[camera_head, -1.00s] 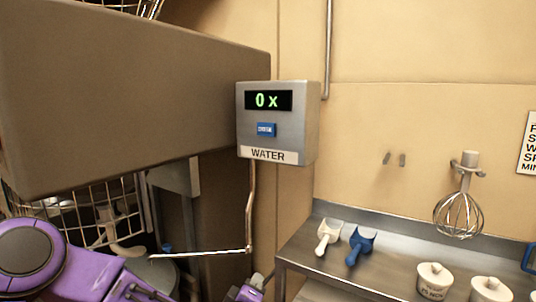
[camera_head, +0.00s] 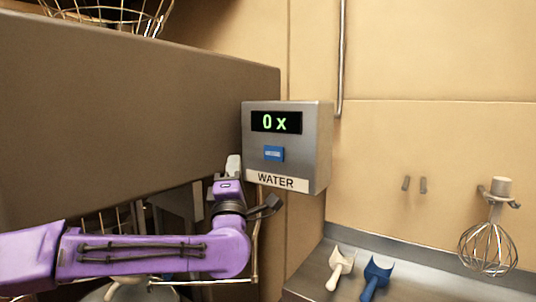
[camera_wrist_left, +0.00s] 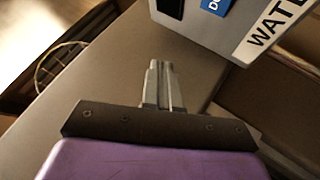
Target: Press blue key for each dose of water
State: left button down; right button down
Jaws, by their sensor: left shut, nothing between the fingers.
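The grey metal water box (camera_head: 322,150) hangs on the wall, with a "WATER" label below. Its dark display (camera_head: 276,122) reads "0 x" in green. The blue key (camera_head: 274,153) sits under the display. In the left wrist view, part of the box (camera_wrist_left: 215,38) and the blue key's edge (camera_wrist_left: 216,5) show at the top. My left gripper (camera_head: 233,165) is shut and empty, pointing up just left of the box's lower left corner, apart from the key. Its closed fingers also show in the left wrist view (camera_wrist_left: 158,68). My right gripper is out of view.
A big brown block (camera_head: 130,120) fills the left, beside my left arm. A metal bench at lower right holds a white scoop (camera_head: 340,266) and a blue scoop (camera_head: 376,274). A whisk (camera_head: 488,245) hangs on the wall. The wall right of the box is mostly free.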

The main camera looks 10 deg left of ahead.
pick_arm(q)
jog(key=d, duration=0.1)
jog(key=p, duration=0.4)
send_near(268, 148)
notch_tip(268, 148, up, 3)
jog(key=w+a, duration=0.2)
jog(key=shift+w+h, duration=0.4)
jog(key=shift+w, duration=0.5)
jog(key=shift+w+d, duration=0.1)
dwell(0.9)
jog(key=shift+w+d+r, duration=0.1)
jog(key=shift+w+d, duration=0.05)
jog(key=shift+w, duration=0.4)
dwell(0.7)
jog(key=shift+s+b, duration=0.5)
jog(key=shift+b, duration=0.05)
jog(key=shift+s+a, duration=0.3)
jog(key=shift+s, duration=0.1)
